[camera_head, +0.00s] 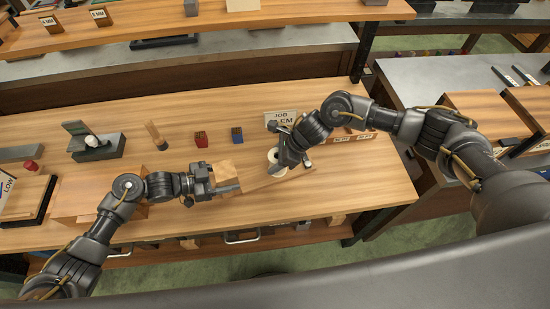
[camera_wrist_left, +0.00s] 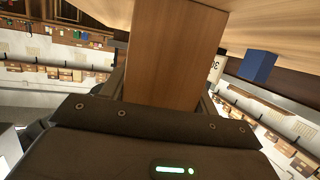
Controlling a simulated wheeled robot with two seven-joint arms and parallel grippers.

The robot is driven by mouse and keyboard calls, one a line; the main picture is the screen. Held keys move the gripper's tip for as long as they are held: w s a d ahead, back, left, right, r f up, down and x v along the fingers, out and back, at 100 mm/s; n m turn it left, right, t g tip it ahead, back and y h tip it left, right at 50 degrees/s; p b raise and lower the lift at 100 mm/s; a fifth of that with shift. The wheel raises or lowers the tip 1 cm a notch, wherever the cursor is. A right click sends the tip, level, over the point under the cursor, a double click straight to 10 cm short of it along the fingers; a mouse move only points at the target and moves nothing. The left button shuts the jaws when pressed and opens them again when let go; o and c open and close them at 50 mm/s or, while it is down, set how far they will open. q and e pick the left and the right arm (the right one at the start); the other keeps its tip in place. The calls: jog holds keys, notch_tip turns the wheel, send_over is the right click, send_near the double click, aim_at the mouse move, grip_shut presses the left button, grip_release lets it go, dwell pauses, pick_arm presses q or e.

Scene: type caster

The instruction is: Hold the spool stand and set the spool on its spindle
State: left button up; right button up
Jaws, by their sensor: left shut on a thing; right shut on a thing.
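The spool stand (camera_head: 258,180) is a light wooden piece near the front middle of the bench, with a raised block at its left end. My left gripper (camera_head: 212,182) is shut on that left end. In the left wrist view the wood (camera_wrist_left: 175,55) runs up from between the jaws. The spool (camera_head: 273,157) is small and pale, above the right part of the stand. My right gripper (camera_head: 282,160) is shut on the spool from above and partly covers it. The spindle is hidden, and I cannot tell whether the spool is around it.
A job sign (camera_head: 281,119) stands behind the spool. A red block (camera_head: 201,139) and a blue block (camera_head: 237,135) stand further back; the blue one also shows in the left wrist view (camera_wrist_left: 257,67). A grey fixture (camera_head: 97,146) stands at left.

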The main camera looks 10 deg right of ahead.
jog(key=shift+f, duration=0.35)
dwell(0.7)
jog(key=o, duration=1.1)
jog(key=shift+c, duration=0.2)
jog(key=v, duration=1.2)
